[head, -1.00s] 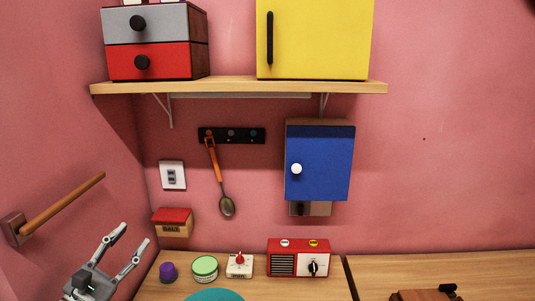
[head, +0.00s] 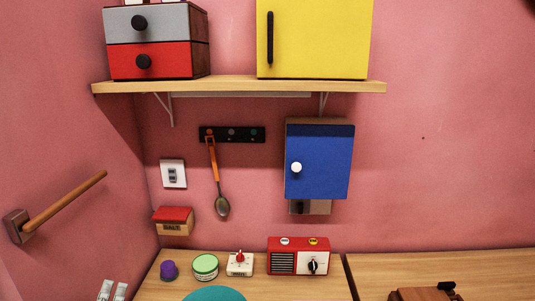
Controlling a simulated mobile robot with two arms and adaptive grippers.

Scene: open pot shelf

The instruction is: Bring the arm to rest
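My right gripper is not in view.
A wooden peg (head: 65,201) juts from the left wall above the fingertips. A purple cup (head: 168,270), a green-lidded jar (head: 205,266), a timer (head: 240,264) and a red radio (head: 298,257) stand on the counter. A spoon (head: 222,206) hangs on the wall.

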